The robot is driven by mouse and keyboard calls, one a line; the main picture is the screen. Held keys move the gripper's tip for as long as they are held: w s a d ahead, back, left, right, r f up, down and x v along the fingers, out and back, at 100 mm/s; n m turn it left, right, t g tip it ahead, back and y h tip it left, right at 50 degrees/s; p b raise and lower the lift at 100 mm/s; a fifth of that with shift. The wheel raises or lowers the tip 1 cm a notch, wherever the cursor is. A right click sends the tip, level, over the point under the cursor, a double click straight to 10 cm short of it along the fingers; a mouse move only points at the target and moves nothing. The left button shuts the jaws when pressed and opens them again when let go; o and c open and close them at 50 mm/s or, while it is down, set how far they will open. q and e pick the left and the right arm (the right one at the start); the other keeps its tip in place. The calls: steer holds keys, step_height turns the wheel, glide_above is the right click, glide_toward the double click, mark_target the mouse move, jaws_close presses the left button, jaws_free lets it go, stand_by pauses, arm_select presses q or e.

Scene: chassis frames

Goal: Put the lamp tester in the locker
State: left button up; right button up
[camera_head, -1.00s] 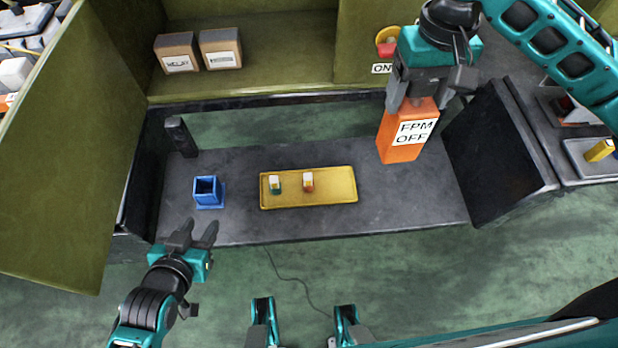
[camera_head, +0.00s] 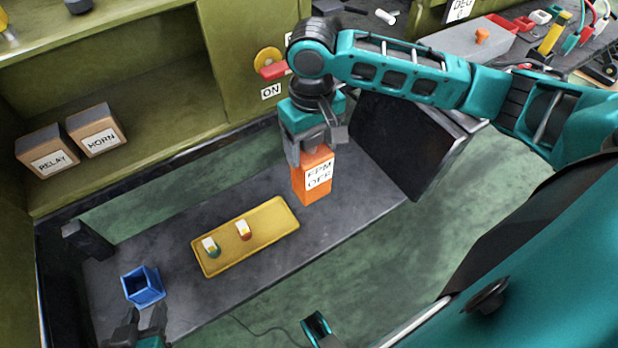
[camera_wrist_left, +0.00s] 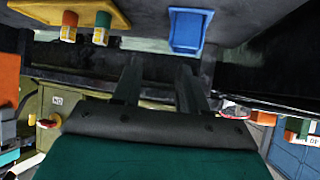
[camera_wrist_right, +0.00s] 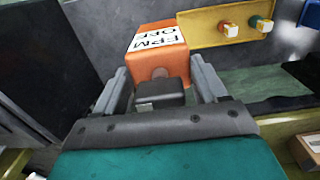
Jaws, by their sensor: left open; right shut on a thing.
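An orange block labelled FPM OFF (camera_head: 313,187) is in my right gripper (camera_head: 315,152), over the right part of the dark worktop. The right wrist view shows this block (camera_wrist_right: 157,55) beyond the fingers, with a dark grip piece (camera_wrist_right: 160,93) between them. Whether the block touches the worktop cannot be told. My left gripper (camera_head: 137,318) is open and empty at the worktop's front left, just in front of a blue square holder (camera_head: 143,287). An olive cabinet (camera_head: 110,95) stands open at the back left. No item is labelled as lamp tester or locker.
A yellow tray (camera_head: 270,222) holds two small white-topped pieces, one green and one red. RELAY (camera_head: 45,152) and HORN (camera_head: 97,130) boxes sit on the cabinet's shelf. A dark upright panel (camera_head: 400,140) bounds the worktop's right. A red-yellow switch (camera_head: 270,65) sits above an ON label.

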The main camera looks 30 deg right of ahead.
mark_target(311, 178)
step_height(311, 178, down, 10)
steer(key=shift+f+b, duration=0.1)
steer(key=shift+b, duration=1.05)
steer(key=shift+f, duration=0.1)
steer(key=o, duration=1.7)
steer(key=shift+c, duration=0.2)
